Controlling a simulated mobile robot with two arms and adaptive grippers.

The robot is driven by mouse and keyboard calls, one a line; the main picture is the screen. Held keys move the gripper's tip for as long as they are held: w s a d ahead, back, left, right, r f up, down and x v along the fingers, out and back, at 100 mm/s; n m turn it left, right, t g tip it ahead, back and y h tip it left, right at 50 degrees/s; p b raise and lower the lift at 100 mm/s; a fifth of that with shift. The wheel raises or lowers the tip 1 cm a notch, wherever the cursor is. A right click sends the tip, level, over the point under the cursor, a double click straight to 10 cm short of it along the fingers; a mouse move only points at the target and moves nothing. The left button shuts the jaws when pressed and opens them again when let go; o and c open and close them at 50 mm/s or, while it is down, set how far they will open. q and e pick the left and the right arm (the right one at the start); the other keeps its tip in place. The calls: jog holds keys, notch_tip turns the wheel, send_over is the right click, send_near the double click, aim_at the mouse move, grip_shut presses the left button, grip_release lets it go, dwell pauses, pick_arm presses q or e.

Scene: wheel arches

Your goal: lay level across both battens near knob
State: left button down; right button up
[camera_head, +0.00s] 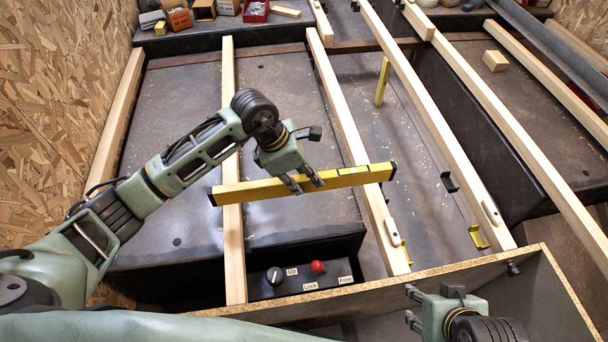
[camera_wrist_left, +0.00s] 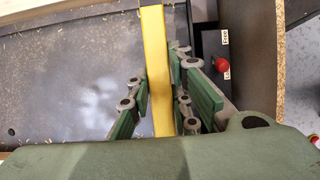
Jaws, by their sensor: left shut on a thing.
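A yellow spirit level (camera_head: 250,189) with black end caps lies crosswise over the left batten (camera_head: 232,250) and the right batten (camera_head: 345,130) of the near wheel arch. I cannot tell whether it touches them. My left gripper (camera_head: 305,184) is shut on the level near its middle; the level also shows between the green finger pads in the left wrist view (camera_wrist_left: 156,70). My right gripper (camera_head: 411,306) is open and empty at the bottom right.
A red button (camera_head: 317,266) is beside the knob. A chipboard-edged wall (camera_head: 440,270) runs along the front. A yellow upright piece (camera_head: 382,82) stands behind, and a wood block (camera_head: 495,61) lies at the right. Boxes and a red bin (camera_head: 256,10) line the back.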

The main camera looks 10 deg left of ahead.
aim_at(305, 191)
pick_arm(q)
jog(key=shift+f+b, duration=0.45)
jog(key=shift+f, duration=0.25)
jog(key=shift+f+b, duration=0.55)
jog(key=shift+f, duration=0.25)
jog(key=shift+f+b, duration=0.4)
jog(key=shift+f, duration=0.15)
pick_arm(e)
jog(key=shift+w+a+r+t+y, duration=0.4)
jog(key=shift+w+a+r+t, duration=0.6)
jog(key=shift+w+r+t, duration=1.3)
jog(key=shift+w+a+r+t+y, duration=0.4)
jog(key=shift+w+a+r+t, duration=0.7)
jog(key=shift+w, duration=2.2)
pick_arm(q)
jog(key=shift+f+b, duration=0.3)
jog(key=shift+f, duration=0.15)
jog(key=shift+f+b, duration=0.35)
jog(key=shift+f, duration=0.05)
jog(key=shift+f+b, duration=0.55)
jog(key=shift+f, duration=0.2)
pick_arm(e)
jog(key=w+a+r+t+y, duration=0.2)
jog(key=w+r+t, duration=0.2)
jog(key=r, duration=0.7)
jog(key=shift+a+r+n+t, duration=0.2)
jog(key=shift+r+n+t, duration=0.2)
jog(key=shift+t, duration=0.9)
jog(key=shift+r, duration=0.1)
